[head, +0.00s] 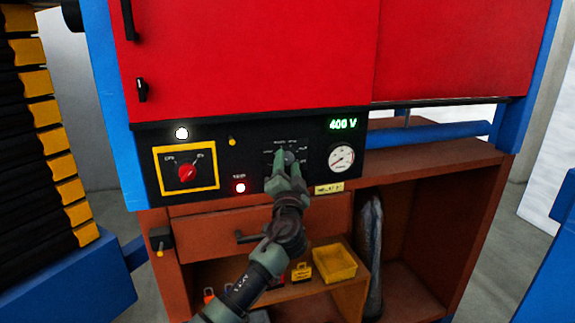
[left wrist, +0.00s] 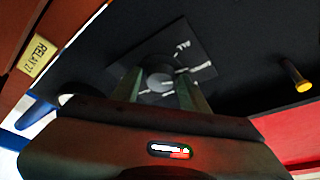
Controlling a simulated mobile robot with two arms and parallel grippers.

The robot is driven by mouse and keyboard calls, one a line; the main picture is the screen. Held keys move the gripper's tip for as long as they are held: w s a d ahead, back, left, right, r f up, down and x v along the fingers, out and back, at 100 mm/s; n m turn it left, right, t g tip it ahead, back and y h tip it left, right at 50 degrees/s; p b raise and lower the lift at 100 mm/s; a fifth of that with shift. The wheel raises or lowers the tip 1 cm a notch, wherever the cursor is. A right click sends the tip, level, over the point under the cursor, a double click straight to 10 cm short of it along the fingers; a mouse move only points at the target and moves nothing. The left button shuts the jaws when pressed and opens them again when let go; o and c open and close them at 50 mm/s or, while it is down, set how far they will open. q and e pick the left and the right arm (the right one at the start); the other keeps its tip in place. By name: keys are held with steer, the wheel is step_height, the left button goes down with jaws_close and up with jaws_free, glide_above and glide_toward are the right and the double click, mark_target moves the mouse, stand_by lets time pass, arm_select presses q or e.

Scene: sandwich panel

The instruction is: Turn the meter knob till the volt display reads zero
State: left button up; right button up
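The volt display (head: 343,125) on the black panel reads 400 V in green. The meter knob (head: 289,158) is a grey round knob on a dark plate with white markings, left of the round gauge. My left gripper (head: 288,170) is in front of it, fingers pointing at the panel. In the left wrist view the knob (left wrist: 160,77) sits between the two greenish fingers (left wrist: 158,90), which stand apart on either side of it. I cannot tell whether they touch the knob. Part of the plate's markings is hidden by the gripper. My right gripper is not in view.
The black panel (head: 255,137) also holds a red rotary switch (head: 187,172) in a yellow frame, a white lamp (head: 181,133), a red lamp (head: 240,187) and a round gauge (head: 341,157). A drawer handle (head: 252,237) sticks out below. A yellow bin (head: 334,263) stands on the shelf.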

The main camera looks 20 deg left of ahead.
arm_select(q)
jaws_close()
steer(key=shift+r+m+p, duration=0.15)
steer(key=shift+m+p, duration=0.25)
steer(key=shift+p, duration=0.25)
steer(key=m+h+p, duration=0.1)
steer(key=m+p, duration=0.1)
steer(key=p, duration=0.2)
steer(key=m+g+h+p, duration=0.1)
steer(key=m+p, duration=0.2)
steer(key=p, duration=0.1)
steer(key=m+g+p, duration=0.1)
steer(key=m+p, duration=0.1)
steer(key=p, duration=0.2)
steer(key=shift+s+a+r+m+h, duration=0.1)
steer(key=shift+r+m+h, duration=0.25)
steer(key=shift+m+h, duration=0.05)
steer(key=shift+f+m+g+p, duration=0.25)
steer(key=shift+m+p, duration=0.35)
steer(key=shift+p, duration=0.45)
steer(key=shift+o, duration=2.2)
jaws_free()
steer(key=shift+s, duration=0.1)
